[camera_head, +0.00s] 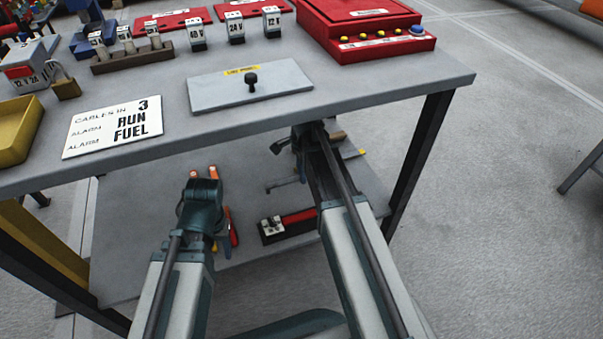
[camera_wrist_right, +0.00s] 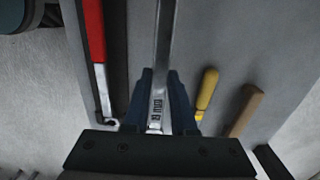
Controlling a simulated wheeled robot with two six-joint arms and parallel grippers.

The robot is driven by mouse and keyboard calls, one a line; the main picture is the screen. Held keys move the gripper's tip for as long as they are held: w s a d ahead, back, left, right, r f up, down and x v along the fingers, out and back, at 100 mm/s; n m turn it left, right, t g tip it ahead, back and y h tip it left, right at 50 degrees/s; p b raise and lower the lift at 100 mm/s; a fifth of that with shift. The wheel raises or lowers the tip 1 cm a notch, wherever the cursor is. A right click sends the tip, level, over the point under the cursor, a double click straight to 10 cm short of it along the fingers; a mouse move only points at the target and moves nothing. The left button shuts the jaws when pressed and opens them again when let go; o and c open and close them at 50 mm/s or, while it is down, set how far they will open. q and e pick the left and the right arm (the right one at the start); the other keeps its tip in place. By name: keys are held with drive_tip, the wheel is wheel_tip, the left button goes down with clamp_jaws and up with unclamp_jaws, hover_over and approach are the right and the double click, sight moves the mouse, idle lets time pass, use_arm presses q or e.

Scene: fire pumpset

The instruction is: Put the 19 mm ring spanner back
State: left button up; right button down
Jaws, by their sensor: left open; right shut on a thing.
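A long silver spanner (camera_wrist_right: 164,40) runs up the right wrist view between the fingers of my right gripper (camera_wrist_right: 161,82), which is shut on it. Small dark marking shows on its shank near the fingers, but I cannot read the size. Its ends are not clearly seen. In the head view, my right gripper (camera_head: 308,135) reaches under the table's front edge, and its fingers are hidden. My left gripper (camera_head: 203,182) is open above the lower shelf (camera_head: 140,240), near orange and red handles.
A red-handled tool (camera_wrist_right: 95,35), a yellow handle (camera_wrist_right: 207,88) and a wooden handle (camera_wrist_right: 243,110) flank the spanner. A red and black tray (camera_head: 287,224) sits on the lower shelf. The table top (camera_head: 200,125) overhangs it; a dark table leg (camera_head: 420,150) stands at right.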

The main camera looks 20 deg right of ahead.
drive_tip(key=shift+f+b, duration=2.55)
drive_tip(key=shift+f, duration=0.3)
drive_tip(key=shift+f+b, duration=0.55)
drive_tip(key=shift+b, duration=0.05)
drive_tip(key=c, duration=0.6)
unclamp_jaws()
drive_tip(key=shift+c, duration=0.2)
drive_tip(key=shift+r, duration=0.1)
wheel_tip(320, 180, up, 14)
drive_tip(key=p, duration=1.4)
drive_tip(key=shift+d, duration=0.1)
drive_tip(key=shift+f, duration=0.2)
